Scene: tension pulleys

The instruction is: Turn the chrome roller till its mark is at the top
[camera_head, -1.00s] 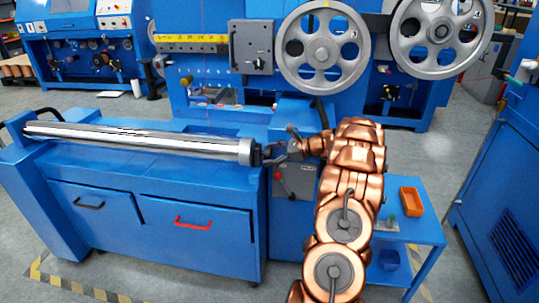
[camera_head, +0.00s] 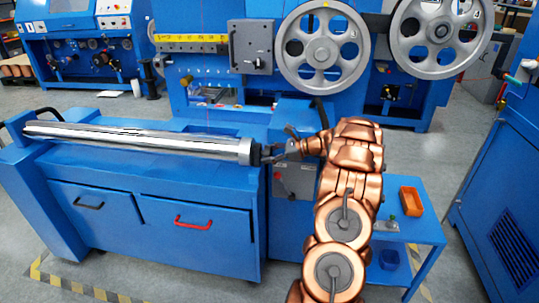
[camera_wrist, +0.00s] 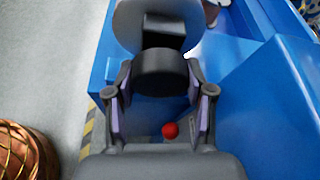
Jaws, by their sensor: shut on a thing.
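The chrome roller (camera_head: 140,140) lies horizontally along the top of the blue cabinet. Its right end has a short dark stub, and my gripper (camera_head: 269,153) is at that stub from the right. In the wrist view, the two fingers stand on either side of a dark round knob (camera_wrist: 160,75) and are shut on it. Behind the knob is the roller's grey end disc (camera_wrist: 128,22). I cannot make out the mark on the roller; bright and dark streaks along it look like reflections.
The blue cabinet (camera_head: 150,222) has two front doors with handles. A grey control panel (camera_head: 297,181) sits below my gripper, and a red ball-shaped part (camera_wrist: 170,130) shows in the wrist view. Large grey pulleys (camera_head: 322,48) are behind.

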